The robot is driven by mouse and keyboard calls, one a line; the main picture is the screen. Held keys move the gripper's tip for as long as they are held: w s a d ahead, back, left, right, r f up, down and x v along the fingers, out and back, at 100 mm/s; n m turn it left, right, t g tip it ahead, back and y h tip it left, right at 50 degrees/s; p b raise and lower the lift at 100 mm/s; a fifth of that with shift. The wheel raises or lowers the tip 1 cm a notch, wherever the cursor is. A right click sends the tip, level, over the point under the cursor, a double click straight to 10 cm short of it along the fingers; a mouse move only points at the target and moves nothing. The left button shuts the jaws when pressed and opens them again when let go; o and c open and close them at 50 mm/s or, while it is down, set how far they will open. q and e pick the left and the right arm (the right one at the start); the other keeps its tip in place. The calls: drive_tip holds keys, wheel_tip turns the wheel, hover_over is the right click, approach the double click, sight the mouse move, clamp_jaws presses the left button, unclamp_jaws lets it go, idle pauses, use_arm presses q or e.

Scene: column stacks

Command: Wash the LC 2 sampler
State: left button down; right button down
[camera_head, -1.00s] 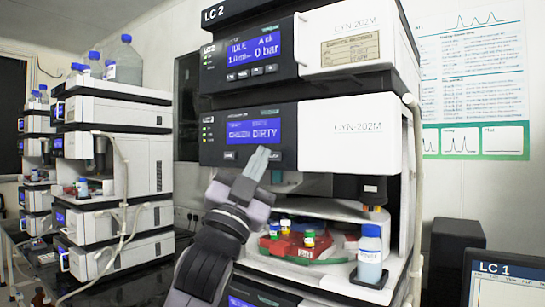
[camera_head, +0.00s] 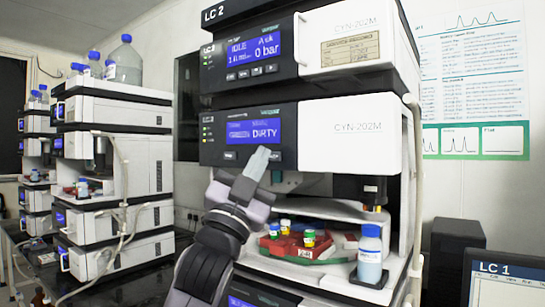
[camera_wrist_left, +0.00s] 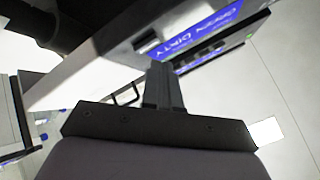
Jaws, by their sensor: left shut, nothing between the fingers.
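The LC 2 sampler (camera_head: 350,135) is the middle module of the near stack; its blue display (camera_head: 252,132) reads DIRTY. My left gripper (camera_head: 262,158) is shut and empty, with its tips just in front of or at the panel's lower edge below the display. I cannot tell whether it touches. In the left wrist view the shut fingers (camera_wrist_left: 162,85) point at the panel, beside the display (camera_wrist_left: 212,33). In the sampler's open bay, a red vial rack (camera_head: 290,247) holds several capped vials. A labelled bottle with a blue cap (camera_head: 370,255) stands at the bay's front right. My right gripper is not in view.
The pump module (camera_head: 340,45) above shows IDLE and 0 bar. Another instrument stack (camera_head: 115,150) with bottles on top stands to the left. A tube (camera_head: 418,200) runs down the sampler's right side. An LC 1 screen (camera_head: 505,280) is at lower right.

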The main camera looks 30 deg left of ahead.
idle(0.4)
use_arm(q)
drive_tip(key=shift+w, duration=0.4)
drive_tip(key=shift+w+d, duration=0.1)
drive_tip(key=shift+w, duration=0.3)
idle(0.6)
drive_tip(key=shift+s, duration=0.8)
drive_tip(key=s, duration=0.3)
drive_tip(key=s+p, duration=0.1)
drive_tip(key=s, duration=0.1)
drive_tip(key=shift+a, duration=0.3)
idle(0.7)
